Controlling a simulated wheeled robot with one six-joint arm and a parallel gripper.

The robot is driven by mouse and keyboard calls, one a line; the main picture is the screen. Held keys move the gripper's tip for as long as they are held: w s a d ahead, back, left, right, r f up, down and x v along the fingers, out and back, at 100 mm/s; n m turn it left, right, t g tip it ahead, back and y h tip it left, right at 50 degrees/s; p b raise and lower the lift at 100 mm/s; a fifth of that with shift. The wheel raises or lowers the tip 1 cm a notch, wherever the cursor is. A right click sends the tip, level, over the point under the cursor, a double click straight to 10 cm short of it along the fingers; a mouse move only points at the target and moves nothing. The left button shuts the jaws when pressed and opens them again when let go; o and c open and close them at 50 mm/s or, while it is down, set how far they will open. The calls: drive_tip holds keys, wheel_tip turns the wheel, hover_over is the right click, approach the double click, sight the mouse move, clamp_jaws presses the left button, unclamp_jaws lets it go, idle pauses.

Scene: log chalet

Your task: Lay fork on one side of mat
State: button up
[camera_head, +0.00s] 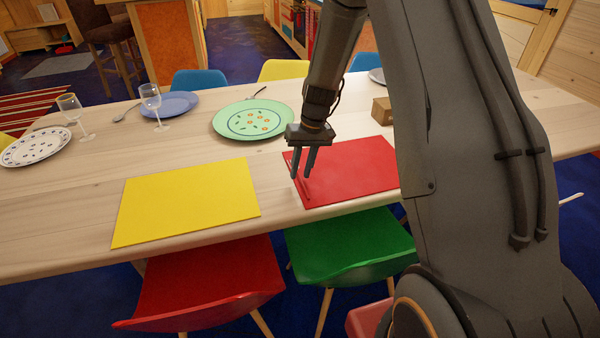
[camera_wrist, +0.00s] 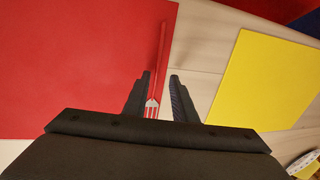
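A fork with a red handle and pale metal tines (camera_wrist: 152,108) shows in the wrist view. It lies along the edge of the red mat (camera_wrist: 70,70) that faces the yellow mat. My gripper (camera_wrist: 160,75) is open, with one finger on each side of the fork and a gap to the right finger. In the head view my gripper (camera_head: 301,175) points down at the left edge of the red mat (camera_head: 355,170). The fork is hard to make out there, red against red. I cannot tell whether the fingers touch anything.
A yellow mat (camera_head: 187,202) lies to the left with bare wood between. A green plate (camera_head: 230,128), a blue plate (camera_head: 178,97), wine glasses (camera_head: 151,100) and a small box (camera_head: 382,111) stand farther back. Red (camera_head: 205,285) and green (camera_head: 345,245) chairs stand at the near edge.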

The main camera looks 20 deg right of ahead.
wheel_tip(320, 180, up, 10)
drive_tip(key=d+r+b, duration=0.1)
drive_tip(key=d+b, duration=0.1)
drive_tip(key=s+a+h, duration=0.2)
drive_tip(key=s, duration=2.3)
drive_tip(key=shift+a+f, duration=0.15)
drive_tip(key=shift+a, duration=0.1)
